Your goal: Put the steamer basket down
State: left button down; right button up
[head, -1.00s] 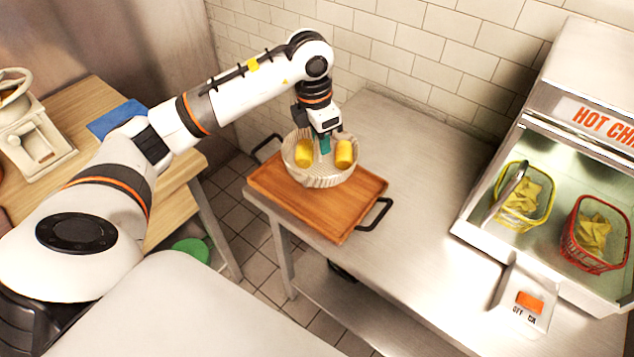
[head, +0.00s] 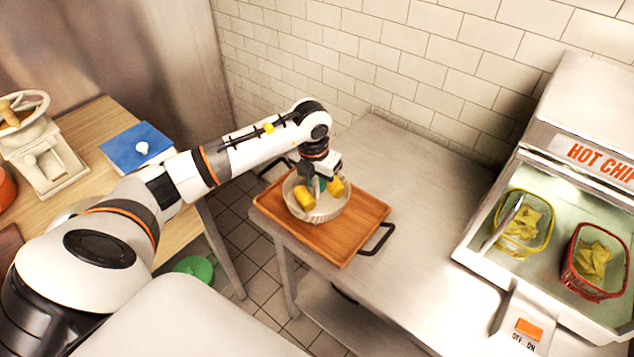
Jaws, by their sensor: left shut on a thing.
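The steamer basket (head: 322,216) is a round, pale, ribbed bowl with two yellow rolls (head: 305,197) in it. It is over the wooden tray (head: 345,250) on the steel counter; I cannot tell whether its base touches the tray. My left gripper (head: 317,188) reaches down from above and is shut on the steamer basket. The fingertips are partly hidden by the wrist and the rolls. My right gripper is not in view.
The tray has black handles, one (head: 378,240) at its right. A chip warmer (head: 570,200) with a yellow basket (head: 523,222) and a red basket (head: 592,262) stands at the right. The steel counter (head: 430,190) between is clear. A wooden table with a grinder (head: 45,160) is at the left.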

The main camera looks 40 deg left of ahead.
pick_arm(q)
jog(key=shift+f, duration=0.9)
jog(key=shift+f, duration=0.1)
jog(key=c, duration=1.2)
grip_release()
jog(key=shift+c, duration=0.2)
